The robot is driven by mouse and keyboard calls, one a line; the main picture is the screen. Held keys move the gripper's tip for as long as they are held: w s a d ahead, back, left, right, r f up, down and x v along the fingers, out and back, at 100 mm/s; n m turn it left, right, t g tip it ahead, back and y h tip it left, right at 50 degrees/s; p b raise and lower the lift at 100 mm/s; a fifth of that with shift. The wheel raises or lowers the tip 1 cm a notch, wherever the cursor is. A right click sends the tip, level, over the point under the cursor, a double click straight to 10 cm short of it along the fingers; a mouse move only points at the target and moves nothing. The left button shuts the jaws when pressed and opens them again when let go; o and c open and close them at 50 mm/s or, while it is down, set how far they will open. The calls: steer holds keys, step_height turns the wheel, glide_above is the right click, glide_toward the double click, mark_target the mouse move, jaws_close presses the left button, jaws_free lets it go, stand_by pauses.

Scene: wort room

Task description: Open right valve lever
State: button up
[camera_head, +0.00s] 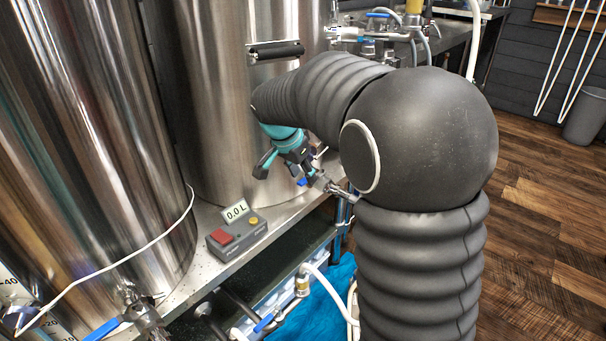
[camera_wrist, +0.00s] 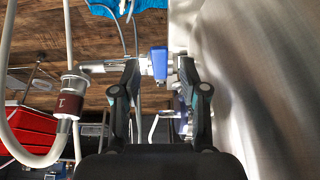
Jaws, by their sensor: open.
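My gripper (camera_head: 291,163) is in front of the right steel tank (camera_head: 215,110), at the end of my dark arm. In the wrist view my gripper (camera_wrist: 159,68) has its two fingers spread apart. A blue valve lever (camera_wrist: 159,62) shows between the fingertips, with a visible gap to the left finger; I cannot tell whether the right finger touches it. The same blue lever shows small in the head view (camera_head: 303,182), partly covered by a finger. Its metal valve body (camera_head: 343,192) points outward to the right. The lever's exact angle is hard to tell.
A control box (camera_head: 237,238) reading 0.0 L stands on the steel bench left of my gripper. A left valve with a blue lever (camera_head: 103,329) is at the left tank. A white hose (camera_wrist: 30,150) and a pipe lie left in the wrist view; the tank wall is close on the right.

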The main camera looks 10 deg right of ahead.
steer(key=shift+d+f, duration=0.1)
steer(key=shift+f, duration=0.2)
jaws_close()
